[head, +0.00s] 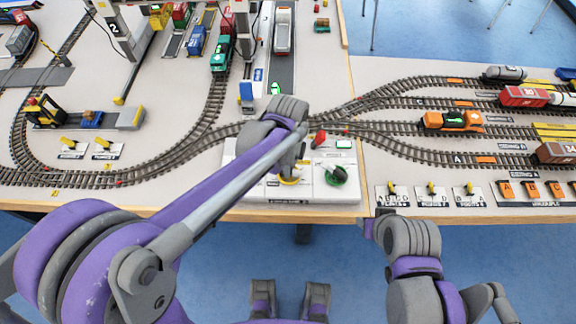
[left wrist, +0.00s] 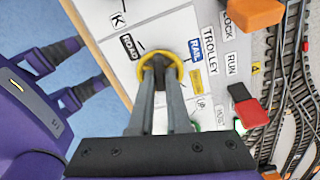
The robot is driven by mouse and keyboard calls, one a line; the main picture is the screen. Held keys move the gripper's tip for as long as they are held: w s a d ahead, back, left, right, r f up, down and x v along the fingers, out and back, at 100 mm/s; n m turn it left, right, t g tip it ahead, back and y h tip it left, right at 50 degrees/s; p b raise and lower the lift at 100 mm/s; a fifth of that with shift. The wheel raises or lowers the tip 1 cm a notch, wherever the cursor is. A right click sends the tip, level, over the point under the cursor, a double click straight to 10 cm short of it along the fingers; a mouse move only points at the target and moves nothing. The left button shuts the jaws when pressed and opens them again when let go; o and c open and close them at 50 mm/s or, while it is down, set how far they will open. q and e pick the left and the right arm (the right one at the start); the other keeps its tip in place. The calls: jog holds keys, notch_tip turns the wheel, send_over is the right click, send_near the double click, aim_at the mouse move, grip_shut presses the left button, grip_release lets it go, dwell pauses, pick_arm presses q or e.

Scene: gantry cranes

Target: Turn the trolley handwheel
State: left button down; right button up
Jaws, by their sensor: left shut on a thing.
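The yellow trolley handwheel (head: 289,181) sits on the white control panel at the table's front edge. In the left wrist view its yellow ring (left wrist: 160,54) lies flat between the ROAD and RAIL labels, with TROLLEY printed beside it. My left gripper (left wrist: 159,74) reaches down onto it and is shut on its dark middle part. The near side of the ring is partly hidden by the fingers. In the head view my left arm hides part of the panel. My right gripper (head: 372,228) hangs off the table's front edge, away from the panel; its jaws are unclear.
A green wheel (head: 337,175) stands right of the handwheel on the same panel (head: 325,195). A red part (left wrist: 250,112) stands near the RUN label. Small yellow levers (head: 431,188) line the front edge. Rail tracks and wagons fill the table behind.

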pick_arm(q)
jog(key=shift+n, duration=0.4)
jog(key=n, duration=0.2)
jog(key=shift+n, duration=0.4)
jog(key=n, duration=0.3)
jog(key=shift+s+n+b, duration=0.1)
jog(key=shift+n+b, duration=0.2)
jog(key=shift+b, duration=0.05)
jog(key=n, duration=0.6)
jog(key=shift+n, duration=0.4)
jog(key=c, duration=0.9)
grip_release()
jog(key=shift+r, duration=0.15)
notch_tip(320, 180, up, 11)
jog(key=shift+f+p, duration=0.2)
jog(key=shift+p, duration=0.2)
